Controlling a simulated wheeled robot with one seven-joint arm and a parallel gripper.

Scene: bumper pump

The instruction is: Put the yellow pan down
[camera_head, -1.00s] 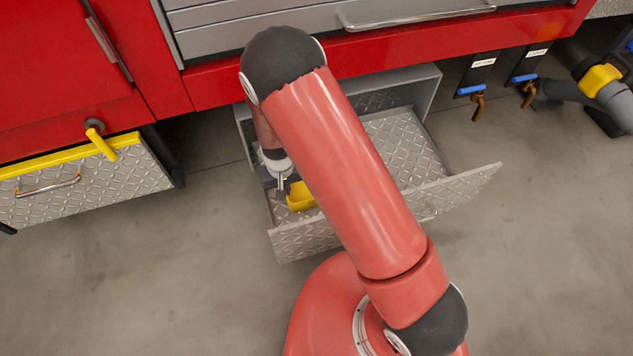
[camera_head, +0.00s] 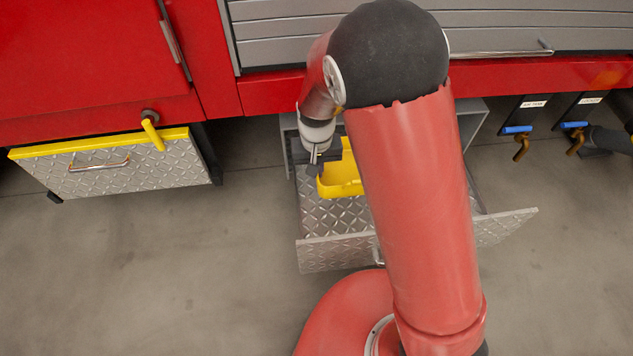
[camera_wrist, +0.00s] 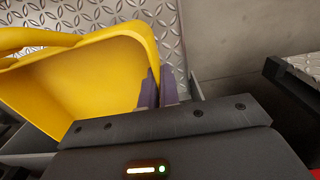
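The yellow pan (camera_head: 340,182) is above the open diamond-plate drawer (camera_head: 330,217), partly hidden by my arm. My gripper (camera_head: 315,162) points down at the pan's left side. In the wrist view, the pan (camera_wrist: 90,85) fills the left half, its hollow facing the camera. The two dark fingers of my gripper (camera_wrist: 159,88) are close together at the pan's right wall and pinch it. The pan appears to hang above the drawer floor, but the exact gap cannot be told.
Red cabinets with grey drawers (camera_head: 390,45) stand behind. Two blue-handled taps (camera_head: 517,130) are at the right. My arm hides the open drawer's right part. Bare floor (camera_head: 130,270) lies in front.

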